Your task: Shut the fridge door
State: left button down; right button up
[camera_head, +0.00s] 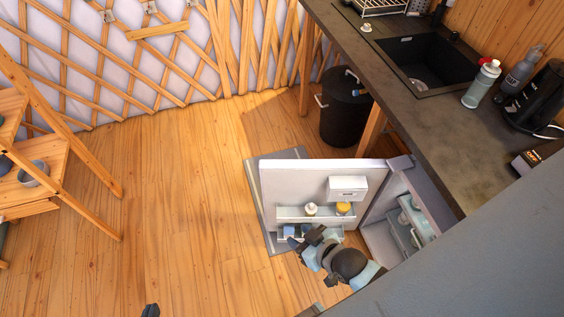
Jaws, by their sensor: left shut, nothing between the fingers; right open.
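The fridge door (285,183) stands open, its white inner side with shelves facing me. Its shelves hold small items, among them a yellow-topped jar (344,208) and a white one (311,209). The open fridge body (378,232) is to the right of the door, under the counter, with more shelves and items inside. My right gripper (300,239) is open with nothing visible between its fingers, in front of the door's lower shelf; I cannot tell whether it touches the door. Only a dark tip of my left gripper (150,311) shows at the bottom edge, shut and far from the door.
The counter (411,115) with a sink (425,66), bottles and a black kettle (540,100) runs along the right. A black bin (345,110) stands behind the door. A wooden shelf (60,165) is at the left. The wooden floor (170,200) between is clear.

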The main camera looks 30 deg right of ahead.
aim_at(287, 186)
jog(key=u, duration=0.4)
jog(key=i+j+u, duration=0.1)
jog(key=u, duration=0.65)
jog(key=i+u, duration=0.1)
jog(key=u, duration=0.3)
jog(key=i+z, duration=0.45)
jog(key=i, duration=0.15)
jog(key=i+j+z, duration=0.3)
jog(key=i+z, duration=0.15)
jog(key=i, duration=0.15)
jog(key=i+l+z, duration=0.15)
jog(key=i+z, duration=0.55)
jog(key=z, duration=0.15)
jog(key=i+z, duration=0.85)
jog(key=i, duration=1.05)
jog(key=i+z, duration=0.35)
jog(key=i+j+z, duration=0.15)
jog(key=z, duration=0.2)
jog(key=i+j+z, duration=0.2)
jog(key=z, duration=0.15)
jog(key=i+z, duration=0.1)
jog(key=z, duration=2.85)
